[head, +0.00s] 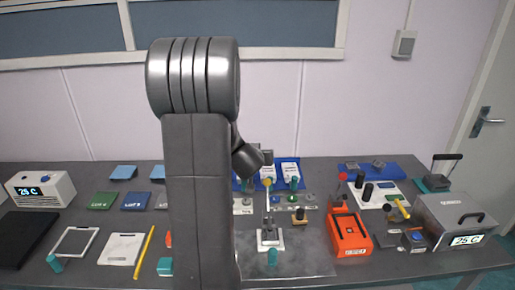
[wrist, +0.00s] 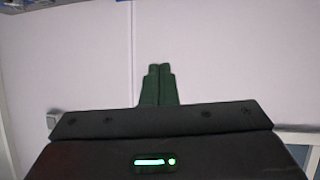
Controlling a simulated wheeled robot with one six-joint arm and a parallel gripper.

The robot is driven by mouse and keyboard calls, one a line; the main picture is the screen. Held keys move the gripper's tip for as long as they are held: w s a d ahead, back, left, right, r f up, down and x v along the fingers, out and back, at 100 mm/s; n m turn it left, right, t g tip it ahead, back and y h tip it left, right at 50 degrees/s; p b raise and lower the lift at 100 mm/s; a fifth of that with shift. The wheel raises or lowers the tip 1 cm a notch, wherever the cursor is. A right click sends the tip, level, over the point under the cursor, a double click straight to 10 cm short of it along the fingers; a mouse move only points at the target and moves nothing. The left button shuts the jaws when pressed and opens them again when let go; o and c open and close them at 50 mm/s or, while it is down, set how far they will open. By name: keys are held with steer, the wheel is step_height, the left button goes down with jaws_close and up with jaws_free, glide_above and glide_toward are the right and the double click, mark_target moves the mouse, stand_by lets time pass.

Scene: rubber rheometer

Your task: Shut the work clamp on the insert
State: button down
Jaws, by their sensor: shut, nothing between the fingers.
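What looks like the work clamp (head: 269,238) stands on a small white base at the front middle of the table, just right of my arm in the head view. A thin upright lever with a yellowish tip seems to rise from it. A teal piece sits at its front; I cannot tell whether the insert is in the clamp. My gripper (wrist: 158,85) shows in the wrist view with its two green fingers together and nothing between them. It faces the bare wall, away from the clamp. In the head view my arm hides the fingers.
An orange device (head: 348,234) stands right of the clamp, with a grey box (head: 452,218) farther right. Small parts and blue trays lie behind. A white box (head: 40,189), a yellow stick (head: 144,252) and flat plates lie on the left. My arm hides the table's middle.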

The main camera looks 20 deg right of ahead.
steer(key=shift+s+a+r, duration=0.1)
steer(key=shift+a+r, duration=0.05)
steer(key=shift+r, duration=0.45)
steer(key=shift+f, duration=0.1)
steer(key=b, duration=0.6)
glide_toward(266, 179)
steer(key=shift+w+d, duration=1.15)
steer(key=shift+w, duration=0.4)
steer(key=shift+f, duration=0.1)
